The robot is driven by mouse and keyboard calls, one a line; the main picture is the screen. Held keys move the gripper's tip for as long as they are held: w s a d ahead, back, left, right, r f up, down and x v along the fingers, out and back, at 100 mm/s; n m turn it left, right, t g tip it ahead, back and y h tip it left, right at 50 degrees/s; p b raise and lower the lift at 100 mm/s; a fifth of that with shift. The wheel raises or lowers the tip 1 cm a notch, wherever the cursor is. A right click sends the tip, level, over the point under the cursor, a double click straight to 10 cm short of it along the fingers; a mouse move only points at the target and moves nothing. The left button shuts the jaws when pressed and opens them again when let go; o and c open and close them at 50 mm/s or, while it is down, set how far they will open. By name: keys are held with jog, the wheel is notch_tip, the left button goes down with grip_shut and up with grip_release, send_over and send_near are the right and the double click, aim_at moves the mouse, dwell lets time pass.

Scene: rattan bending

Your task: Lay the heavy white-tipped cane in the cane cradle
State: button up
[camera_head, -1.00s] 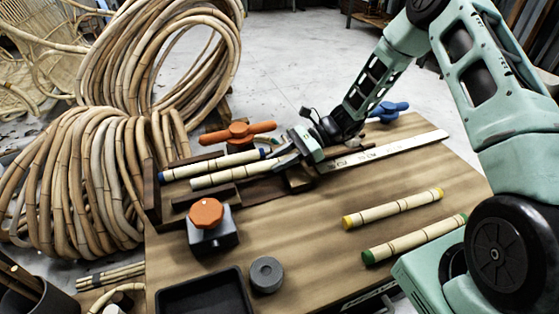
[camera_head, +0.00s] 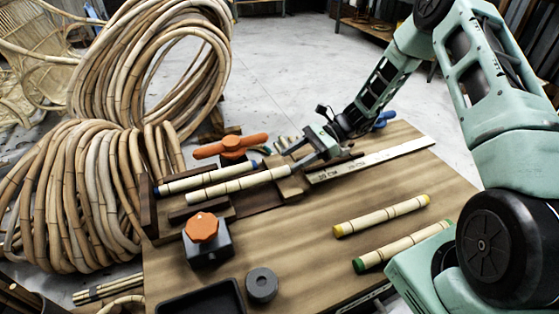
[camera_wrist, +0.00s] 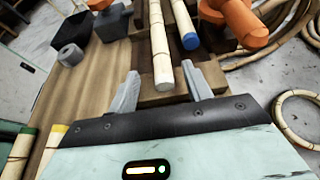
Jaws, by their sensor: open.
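The white-tipped cane (camera_head: 235,186) is pale with dark bands. It lies along the dark wooden cane cradle (camera_head: 208,212) at the left back of the table, beside a blue-tipped cane (camera_head: 205,178). My gripper (camera_head: 300,154) is open at the white-tipped cane's right end. In the wrist view my two fingers (camera_wrist: 162,88) stand apart, with the near end of the white-tipped cane (camera_wrist: 160,45) between them and gaps on both sides. The blue tip (camera_wrist: 190,41) shows to its right. The cane's contact with the cradle's supports is not clear.
A yellow-tipped cane (camera_head: 382,215) and a green-tipped cane (camera_head: 405,246) lie at the right. An orange-knobbed block (camera_head: 207,242), a grey ring (camera_head: 262,285) and a black tray (camera_head: 203,300) are in front. An orange-handled clamp (camera_head: 231,146) stands behind the cradle. The table's middle is clear.

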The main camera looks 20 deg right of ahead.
jog(key=p+v, duration=0.1)
jog(key=v, duration=0.2)
jog(key=shift+d+r, duration=0.25)
jog(key=shift+d, duration=0.05)
jog(key=shift+r, duration=0.1)
jog(key=s+a+r+n+g+h, duration=0.5)
jog(key=s+a+r+n+h, duration=0.2)
jog(key=s+a+r+n, duration=0.45)
jog(key=s+a+r+n+t+h, duration=0.2)
jog(key=s+n+h, duration=0.1)
jog(key=s+n, duration=0.4)
jog(key=s+a+r+n+t+h, duration=0.3)
jog(key=s+n, duration=0.4)
jog(key=s, duration=0.3)
jog(key=shift+s, duration=0.25)
jog(key=shift+a+r, duration=0.15)
